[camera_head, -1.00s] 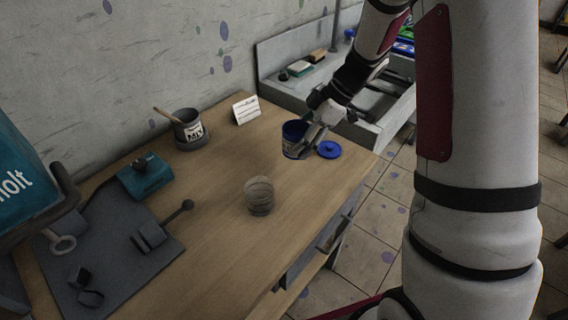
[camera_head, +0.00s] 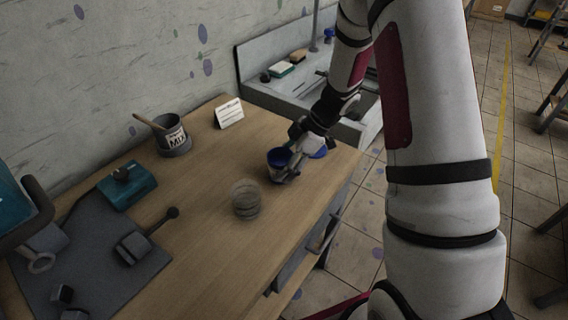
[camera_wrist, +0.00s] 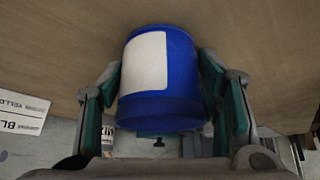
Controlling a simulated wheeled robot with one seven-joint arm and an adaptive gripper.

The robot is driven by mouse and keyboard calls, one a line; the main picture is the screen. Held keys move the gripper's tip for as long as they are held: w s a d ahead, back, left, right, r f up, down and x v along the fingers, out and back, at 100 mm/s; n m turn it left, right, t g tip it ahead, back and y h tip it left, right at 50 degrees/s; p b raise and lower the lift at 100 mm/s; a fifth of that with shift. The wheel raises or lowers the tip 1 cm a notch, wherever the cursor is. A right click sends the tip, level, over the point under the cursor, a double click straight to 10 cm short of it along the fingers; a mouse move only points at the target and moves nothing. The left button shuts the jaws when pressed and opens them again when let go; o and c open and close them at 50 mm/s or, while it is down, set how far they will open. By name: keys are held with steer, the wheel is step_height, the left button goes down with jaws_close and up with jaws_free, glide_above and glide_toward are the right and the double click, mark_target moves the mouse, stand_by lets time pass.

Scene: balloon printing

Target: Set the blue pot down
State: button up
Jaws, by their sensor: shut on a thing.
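The blue pot (camera_head: 273,168) is at the right part of the wooden table, behind and right of a clear ribbed cup (camera_head: 246,200). In the wrist view the pot (camera_wrist: 183,75) shows its blue side and a blank white label between two green-padded fingers. My gripper (camera_wrist: 160,92) is shut on it; in the head view my gripper (camera_head: 292,168) comes in from the upper right. I cannot tell whether the pot's base touches the table. A blue lid (camera_head: 320,153) lies just right of the pot, partly hidden by my gripper.
A grey MIX pot (camera_head: 172,141) with a stick and a white card (camera_head: 229,113) stand towards the back of the wooden table (camera_head: 205,240). A teal box (camera_head: 127,187) and a grey mat (camera_head: 60,270) are at the left. Bare wood lies around the cup.

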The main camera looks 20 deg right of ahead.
steer(key=o, duration=1.4)
steer(key=shift+f, duration=0.1)
steer(key=shift+o, duration=0.2)
